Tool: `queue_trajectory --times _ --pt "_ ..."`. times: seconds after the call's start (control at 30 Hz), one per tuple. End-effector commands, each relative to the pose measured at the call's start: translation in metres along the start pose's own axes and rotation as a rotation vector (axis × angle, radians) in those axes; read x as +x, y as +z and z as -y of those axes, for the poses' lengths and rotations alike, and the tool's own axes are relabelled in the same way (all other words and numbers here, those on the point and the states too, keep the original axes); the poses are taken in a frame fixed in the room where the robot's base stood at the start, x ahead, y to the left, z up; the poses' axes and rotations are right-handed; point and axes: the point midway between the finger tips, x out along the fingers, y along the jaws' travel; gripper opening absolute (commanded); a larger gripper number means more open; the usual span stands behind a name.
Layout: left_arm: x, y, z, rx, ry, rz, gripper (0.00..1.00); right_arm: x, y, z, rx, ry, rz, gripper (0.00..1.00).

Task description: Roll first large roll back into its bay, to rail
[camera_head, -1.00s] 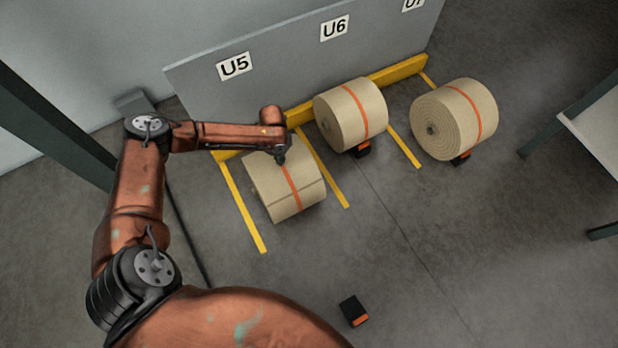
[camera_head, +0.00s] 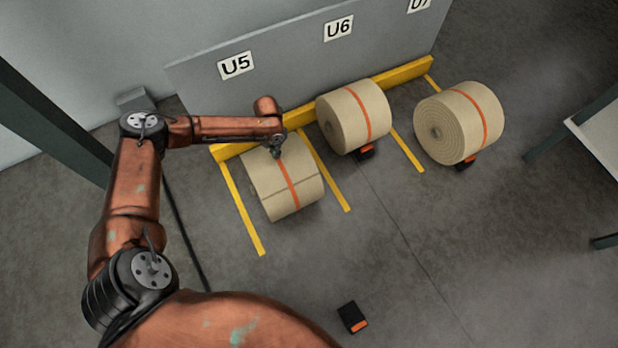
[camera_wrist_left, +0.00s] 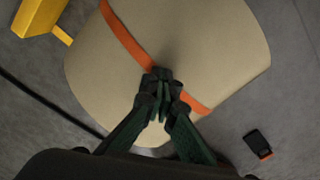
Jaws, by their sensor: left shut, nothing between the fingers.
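The first large roll (camera_head: 285,195) is a tan kraft roll with an orange band, lying on its side between the yellow floor lines of bay U5. Its far side is close to the yellow rail (camera_head: 236,151); my arm partly hides the space between, so I cannot tell whether they touch. My left gripper (camera_head: 276,153) is shut and empty at the roll's upper, rail-side surface, near the band. In the left wrist view the shut fingertips (camera_wrist_left: 160,75) lie over the roll (camera_wrist_left: 205,50) beside its orange band; contact looks likely but is unclear. My right gripper is not in view.
A black and orange chock (camera_head: 352,317) lies loose on the open floor. Two similar rolls stand to the right, one in bay U6 (camera_head: 352,118) and one farther right (camera_head: 460,122), each with a chock at its front. A grey panel (camera_head: 290,70) stands behind the rail.

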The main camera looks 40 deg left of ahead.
Motion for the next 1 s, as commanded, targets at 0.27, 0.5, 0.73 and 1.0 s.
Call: queue_trajectory --times 0.27,0.5,0.73,1.0 --pt "0.003 0.004 -0.011 -0.001 0.0 -0.005 0.0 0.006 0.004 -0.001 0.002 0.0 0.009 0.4" --pt "0.004 0.008 -0.017 0.0 0.001 -0.005 0.0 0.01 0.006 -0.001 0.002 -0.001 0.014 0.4" --pt "0.004 0.014 -0.029 -0.001 0.001 -0.006 0.0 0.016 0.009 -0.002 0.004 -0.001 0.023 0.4" --pt "0.003 0.018 -0.034 -0.001 0.0 -0.004 0.0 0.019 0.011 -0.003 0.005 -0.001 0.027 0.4"
